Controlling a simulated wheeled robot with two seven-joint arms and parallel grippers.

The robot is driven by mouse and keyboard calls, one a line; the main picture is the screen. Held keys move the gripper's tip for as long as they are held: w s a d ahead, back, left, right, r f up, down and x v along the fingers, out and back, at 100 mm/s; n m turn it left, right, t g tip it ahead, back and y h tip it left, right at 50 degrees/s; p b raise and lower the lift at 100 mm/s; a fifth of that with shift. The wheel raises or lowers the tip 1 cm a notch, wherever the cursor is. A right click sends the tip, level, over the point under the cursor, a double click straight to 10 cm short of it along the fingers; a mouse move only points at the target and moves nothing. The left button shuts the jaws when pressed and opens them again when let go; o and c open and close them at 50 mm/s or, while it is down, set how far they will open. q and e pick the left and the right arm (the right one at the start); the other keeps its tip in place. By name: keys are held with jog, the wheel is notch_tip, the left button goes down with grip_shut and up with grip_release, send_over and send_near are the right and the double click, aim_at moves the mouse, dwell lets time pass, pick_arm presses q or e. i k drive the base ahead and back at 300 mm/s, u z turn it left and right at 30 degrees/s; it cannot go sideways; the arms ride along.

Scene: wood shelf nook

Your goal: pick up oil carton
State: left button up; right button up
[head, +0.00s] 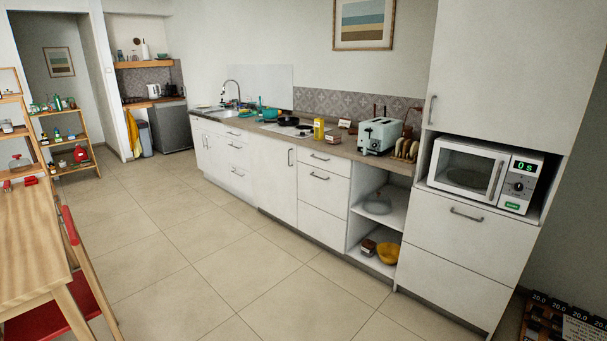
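A small upright yellow container (318,129), which looks like the oil carton, stands on the kitchen counter (258,131). It is right of the stove top and left of the toaster. Its label is too small to read. Neither of my grippers shows in the head view.
A pale toaster (380,135) and a bread rack (405,150) stand on the counter's right part. A black pan (288,121) is on the stove top. A wooden table (30,235) and a red chair (75,300) are at left. The tiled floor (190,240) before the cabinets is clear.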

aim_at(319, 123)
jog(key=u, duration=0.5)
jog(key=i, duration=3.2)
jog(key=z, duration=1.4)
jog(key=i, duration=0.85)
jog(key=z, duration=0.5)
